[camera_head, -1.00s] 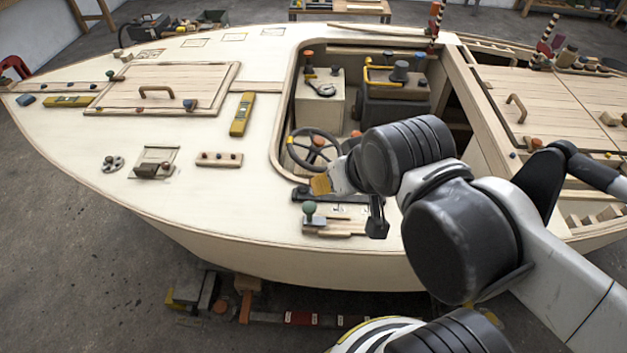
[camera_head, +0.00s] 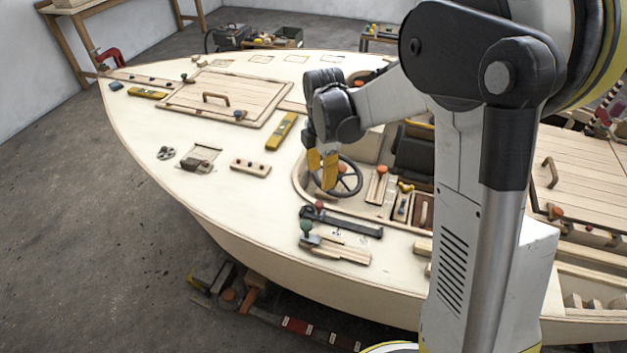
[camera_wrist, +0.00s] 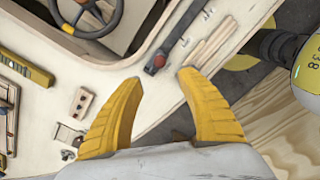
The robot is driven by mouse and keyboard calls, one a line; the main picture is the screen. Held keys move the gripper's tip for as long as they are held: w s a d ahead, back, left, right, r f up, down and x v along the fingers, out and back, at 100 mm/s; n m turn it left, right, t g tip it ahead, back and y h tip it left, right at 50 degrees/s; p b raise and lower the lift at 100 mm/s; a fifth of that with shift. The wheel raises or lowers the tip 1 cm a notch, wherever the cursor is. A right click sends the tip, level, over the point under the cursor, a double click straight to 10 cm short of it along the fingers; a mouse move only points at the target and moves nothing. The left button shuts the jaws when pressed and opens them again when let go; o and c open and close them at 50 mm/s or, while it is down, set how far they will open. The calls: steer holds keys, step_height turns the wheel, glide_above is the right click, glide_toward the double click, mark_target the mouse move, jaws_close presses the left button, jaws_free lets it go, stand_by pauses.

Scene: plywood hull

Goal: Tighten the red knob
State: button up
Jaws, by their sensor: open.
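A small red knob (camera_head: 319,205) sits at the left end of a black bar (camera_head: 345,222) on the near side deck. In the wrist view the red knob (camera_wrist: 160,60) shows just beyond my fingertips, on the dark bar (camera_wrist: 180,35). My gripper (camera_head: 322,172) points down with its yellow fingers apart, in front of the steering wheel and above the knob in the picture. In the wrist view my gripper (camera_wrist: 158,76) is open with nothing between the fingers. Its height above the deck is hard to tell.
A yellow level (camera_head: 281,131) and a holed wooden strip (camera_head: 250,167) lie on the foredeck. My arm hides part of the cockpit.

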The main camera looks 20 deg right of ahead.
mark_target(319, 204)
steer(key=shift+n, duration=0.5)
step_height(319, 204, down, 12)
steer(key=b, duration=0.3)
steer(key=shift+w+a+r+b, duration=0.1)
steer(key=shift+w+b, duration=0.05)
steer(key=shift+b, duration=0.2)
jaws_close()
